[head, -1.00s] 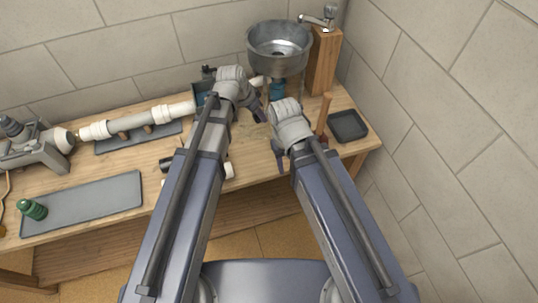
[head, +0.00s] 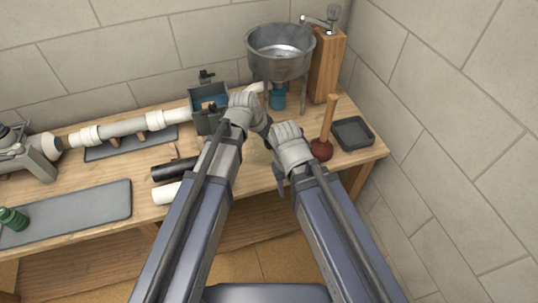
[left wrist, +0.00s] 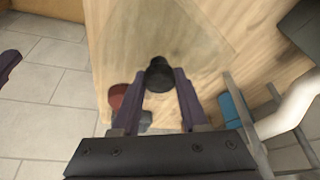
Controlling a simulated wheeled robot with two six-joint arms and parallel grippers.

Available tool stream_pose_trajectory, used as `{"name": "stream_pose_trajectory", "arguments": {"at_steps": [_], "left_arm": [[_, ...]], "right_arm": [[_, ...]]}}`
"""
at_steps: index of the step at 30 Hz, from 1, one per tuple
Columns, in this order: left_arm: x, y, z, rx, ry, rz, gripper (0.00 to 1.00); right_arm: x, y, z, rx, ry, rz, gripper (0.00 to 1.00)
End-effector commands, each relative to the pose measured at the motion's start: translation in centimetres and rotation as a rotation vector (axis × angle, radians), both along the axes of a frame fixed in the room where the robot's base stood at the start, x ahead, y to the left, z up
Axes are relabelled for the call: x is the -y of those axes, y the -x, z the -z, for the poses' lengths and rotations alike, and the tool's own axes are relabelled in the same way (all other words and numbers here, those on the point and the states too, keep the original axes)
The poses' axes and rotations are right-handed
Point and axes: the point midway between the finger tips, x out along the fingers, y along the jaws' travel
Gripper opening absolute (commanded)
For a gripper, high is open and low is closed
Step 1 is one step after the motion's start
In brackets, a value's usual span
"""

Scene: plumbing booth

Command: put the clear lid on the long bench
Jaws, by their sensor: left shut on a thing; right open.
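The clear lid (left wrist: 195,45) shows in the left wrist view as a faint see-through sheet over the wood, with a dark round knob (left wrist: 158,76). My left gripper (left wrist: 160,92) is shut on the knob. In the head view my left gripper (head: 263,128) is over the right part of the long bench (head: 150,152), and the lid is barely visible there. I cannot tell whether the lid touches the bench. My right gripper (head: 279,178) is open near the bench's front edge, its fingers partly hidden by its wrist.
A metal basin (head: 280,50) on legs and a wooden post (head: 327,65) stand behind. A plunger (head: 321,149) and a dark tray (head: 352,133) are at right. An open box (head: 208,120), black and white pipes (head: 167,193) and a grey mat (head: 75,212) lie left.

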Motion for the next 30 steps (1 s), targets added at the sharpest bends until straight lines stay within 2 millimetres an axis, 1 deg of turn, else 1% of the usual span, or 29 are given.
{"name": "stream_pose_trajectory", "arguments": {"at_steps": [1, 6, 8, 11, 15, 18, 26, 30], "left_arm": [[0.0, 0.0, 0.8, 0.000, 0.000, 0.000, 0.00], [0.0, 0.0, 0.7, 0.000, 0.000, 0.000, 0.00], [0.0, 0.0, 1.0, 0.000, 0.000, 0.000, 0.00], [0.0, 0.0, 2.0, 0.000, 0.000, 0.000, 0.00], [0.0, 0.0, 3.8, 0.000, 0.000, 0.000, 0.00], [0.0, 0.0, 4.6, 0.000, 0.000, 0.000, 0.00], [0.0, 0.0, 4.3, 0.000, 0.000, 0.000, 0.00], [0.0, 0.0, 4.8, 0.000, 0.000, 0.000, 0.00]], "right_arm": [[0.0, 0.0, 0.8, 0.000, 0.000, 0.000, 0.50], [0.0, 0.0, 0.7, 0.000, 0.000, 0.000, 0.50], [0.0, 0.0, 1.0, 0.000, 0.000, 0.000, 0.50], [0.0, 0.0, 2.0, 0.000, 0.000, 0.000, 0.50], [0.0, 0.0, 3.8, 0.000, 0.000, 0.000, 0.50], [0.0, 0.0, 4.6, 0.000, 0.000, 0.000, 0.50], [0.0, 0.0, 4.3, 0.000, 0.000, 0.000, 0.50], [0.0, 0.0, 4.8, 0.000, 0.000, 0.000, 0.50]]}}
